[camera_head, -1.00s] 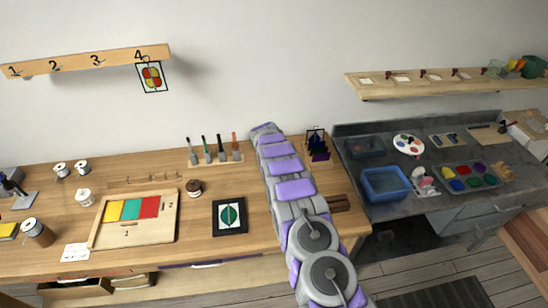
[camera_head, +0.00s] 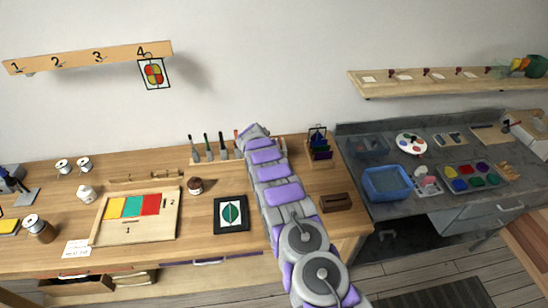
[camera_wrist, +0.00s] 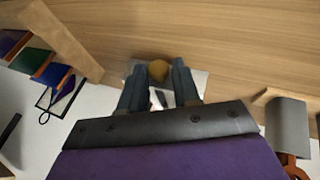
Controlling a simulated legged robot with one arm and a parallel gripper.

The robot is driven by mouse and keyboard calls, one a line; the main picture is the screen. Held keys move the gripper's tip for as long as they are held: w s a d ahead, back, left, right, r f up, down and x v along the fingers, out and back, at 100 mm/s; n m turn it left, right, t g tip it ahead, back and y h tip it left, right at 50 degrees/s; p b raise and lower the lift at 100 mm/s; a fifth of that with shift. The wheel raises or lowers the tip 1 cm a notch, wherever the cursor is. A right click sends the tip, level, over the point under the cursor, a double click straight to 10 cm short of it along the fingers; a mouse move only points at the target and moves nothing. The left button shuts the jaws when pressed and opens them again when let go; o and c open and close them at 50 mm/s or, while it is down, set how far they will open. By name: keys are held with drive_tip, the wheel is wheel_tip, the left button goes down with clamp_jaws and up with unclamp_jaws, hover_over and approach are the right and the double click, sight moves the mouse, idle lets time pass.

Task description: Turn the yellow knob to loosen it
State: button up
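The yellow knob (camera_wrist: 158,70) shows in the wrist view as a small round ochre piece, in front of a light grey plate (camera_wrist: 198,80). My gripper (camera_wrist: 159,64) has its two dark fingers apart, one on each side of the knob. A narrow gap seems to show between the knob and each finger; I cannot tell whether either touches it. Below the knob, part of a pale and dark piece shows between the fingers. In the head view my arm reaches over the bench to its back edge and hides the knob and the gripper.
A wooden rack with coloured panels (camera_wrist: 62,32) stands close on the left in the wrist view, with a black-framed card below it. In the head view, upright tools (camera_head: 208,147) stand left of my arm.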

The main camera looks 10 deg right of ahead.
drive_tip(key=o, duration=0.3)
drive_tip(key=shift+f, duration=0.1)
drive_tip(key=shift+s, duration=0.1)
drive_tip(key=p+v, duration=0.1)
drive_tip(key=v, duration=1.6)
drive_tip(key=shift+a, duration=0.15)
